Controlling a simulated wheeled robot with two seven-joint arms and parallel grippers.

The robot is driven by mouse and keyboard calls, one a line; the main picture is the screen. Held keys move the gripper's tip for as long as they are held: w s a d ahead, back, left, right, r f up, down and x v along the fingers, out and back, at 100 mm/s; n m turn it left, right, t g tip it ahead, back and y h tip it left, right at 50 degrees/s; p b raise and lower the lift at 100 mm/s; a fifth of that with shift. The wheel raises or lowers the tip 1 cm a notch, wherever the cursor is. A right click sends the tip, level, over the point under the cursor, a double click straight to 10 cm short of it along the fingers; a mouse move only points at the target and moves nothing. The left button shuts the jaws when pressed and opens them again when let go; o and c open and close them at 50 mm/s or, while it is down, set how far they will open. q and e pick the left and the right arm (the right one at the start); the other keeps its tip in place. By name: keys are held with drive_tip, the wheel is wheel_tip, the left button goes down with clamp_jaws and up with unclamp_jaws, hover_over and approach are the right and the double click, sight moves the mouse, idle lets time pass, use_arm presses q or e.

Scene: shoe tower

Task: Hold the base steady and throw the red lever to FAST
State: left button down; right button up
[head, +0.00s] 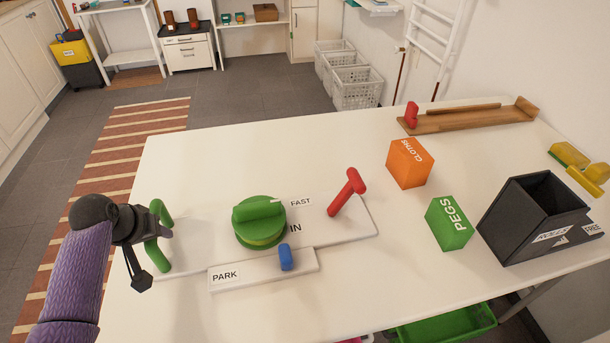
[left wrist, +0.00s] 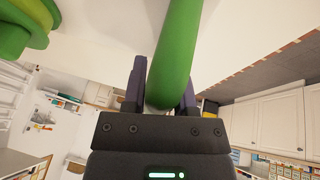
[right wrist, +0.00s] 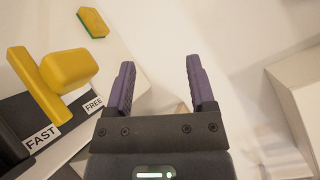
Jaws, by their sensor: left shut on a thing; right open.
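A white base plate (head: 345,228) lies on the table and carries a round green knob (head: 260,222). The red lever (head: 347,192) leans up and right near its right end. A FAST label (head: 300,202) lies between knob and lever. My left gripper (head: 155,238) is shut on the upright green handle (head: 162,258) at the plate's left end; the left wrist view shows the handle (left wrist: 178,50) between the fingers. My right gripper (right wrist: 158,85) is open and empty in the right wrist view, out of the head view and away from the red lever.
A PARK strip (head: 245,273) with a blue knob (head: 286,257) lies in front. Right of the lever stand an orange box (head: 408,163), a green PEGS box (head: 449,222) and a black box (head: 515,225). A yellow handle (right wrist: 40,85) and FREE label (right wrist: 94,103) are left of my right gripper.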

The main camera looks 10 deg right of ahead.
drive_tip(key=w+a+m, duration=0.1)
drive_tip(key=m, duration=0.1)
drive_tip(key=w+a+m+t+y, duration=0.1)
drive_tip(key=m, duration=0.1)
drive_tip(key=w+a+f+m, duration=0.1)
drive_tip(key=shift+w+a+m+t+y, duration=0.3)
drive_tip(key=shift+m+t+y, duration=0.1)
drive_tip(key=w+a+r+m+t+y, duration=0.3)
drive_tip(key=w+a+m+t+y, duration=0.15)
drive_tip(key=a+m, duration=0.45)
drive_tip(key=w+a+r+m+t+y, duration=0.25)
drive_tip(key=w+a+m, duration=0.4)
drive_tip(key=m, duration=0.35)
drive_tip(key=m+g+y, duration=0.1)
drive_tip(key=m+y, duration=0.6)
drive_tip(key=m, duration=1)
approach(358, 178)
drive_tip(key=w, duration=0.9)
drive_tip(key=shift+w+a+f, duration=0.2)
drive_tip(key=shift+w+f, duration=0.05)
drive_tip(key=shift+f, duration=0.15)
drive_tip(key=shift+w, duration=0.35)
